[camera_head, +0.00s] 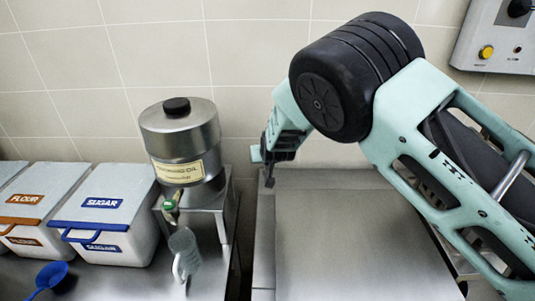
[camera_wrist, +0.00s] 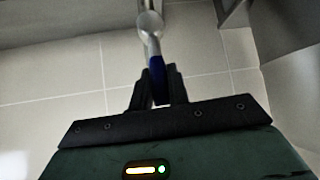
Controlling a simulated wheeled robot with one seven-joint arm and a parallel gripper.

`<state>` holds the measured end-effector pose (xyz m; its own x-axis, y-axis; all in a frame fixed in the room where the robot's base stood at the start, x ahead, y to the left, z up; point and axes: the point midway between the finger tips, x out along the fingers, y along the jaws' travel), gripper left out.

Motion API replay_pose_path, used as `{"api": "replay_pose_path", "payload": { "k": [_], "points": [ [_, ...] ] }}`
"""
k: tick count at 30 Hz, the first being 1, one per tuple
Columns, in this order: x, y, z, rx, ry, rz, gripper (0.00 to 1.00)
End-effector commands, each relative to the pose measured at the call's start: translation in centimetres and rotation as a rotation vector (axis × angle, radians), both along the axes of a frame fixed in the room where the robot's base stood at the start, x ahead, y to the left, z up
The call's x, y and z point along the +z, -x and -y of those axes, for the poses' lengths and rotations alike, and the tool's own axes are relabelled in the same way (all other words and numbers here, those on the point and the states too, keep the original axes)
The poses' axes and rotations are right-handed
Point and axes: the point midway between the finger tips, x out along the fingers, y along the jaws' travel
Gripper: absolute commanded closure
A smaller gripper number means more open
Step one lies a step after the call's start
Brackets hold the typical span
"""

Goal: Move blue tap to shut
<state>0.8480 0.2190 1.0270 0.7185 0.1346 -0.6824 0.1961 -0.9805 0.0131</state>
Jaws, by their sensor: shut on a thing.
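The blue tap (camera_wrist: 156,64) shows in the wrist view as a silver lever with a blue grip, hanging from a round metal joint below a pipe. My gripper (camera_wrist: 158,88) is shut on the blue grip, with one dark finger on each side of it. The lower end of the grip is partly hidden between the fingers. In the head view my gripper (camera_head: 268,168) is beside the back wall, above the far left corner of a steel surface. I cannot make out the blue tap in the head view.
A steel oil dispenser (camera_head: 182,140) with a green tap (camera_head: 170,205) stands left of my gripper, with a clear jug (camera_head: 184,252) below. White bins (camera_head: 112,205) and a blue scoop (camera_head: 50,275) are further left. A control panel (camera_head: 495,38) is at upper right. The steel surface (camera_head: 345,245) is bare.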

Motion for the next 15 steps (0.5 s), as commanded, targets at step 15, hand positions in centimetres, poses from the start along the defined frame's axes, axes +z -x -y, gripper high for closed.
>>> {"api": "replay_pose_path", "payload": {
  "k": [15],
  "points": [
    [-0.22,0.12,-0.05,0.003,0.003,-0.004,0.62]
  ]
}}
